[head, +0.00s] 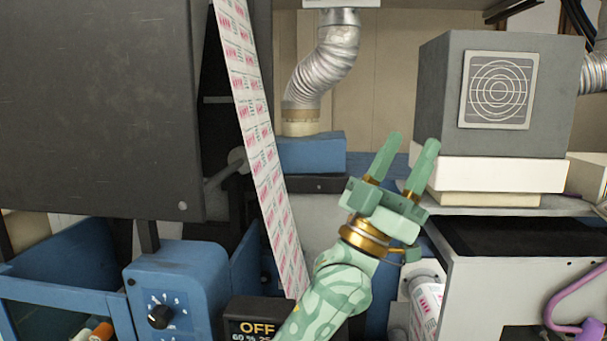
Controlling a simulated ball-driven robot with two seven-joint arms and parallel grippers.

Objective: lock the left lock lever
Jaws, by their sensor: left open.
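My left gripper (413,140) is pale green with gold joints. It reaches up from the bottom middle of the head view, its two fingers apart and nothing visible between them. It points up, in front of the gap between a blue block and a grey box. I cannot make out the left lock lever for certain; it may be hidden or out of view. A purple curved bar (562,300) shows at the lower right edge, but I cannot tell what it is. My right gripper is not in view.
A printed paper web (256,120) runs down left of my arm. A blue control box (180,285) with a black knob stands lower left. The grey box (440,90) with a round grille sits right of the gripper. A silver duct (325,65) hangs behind.

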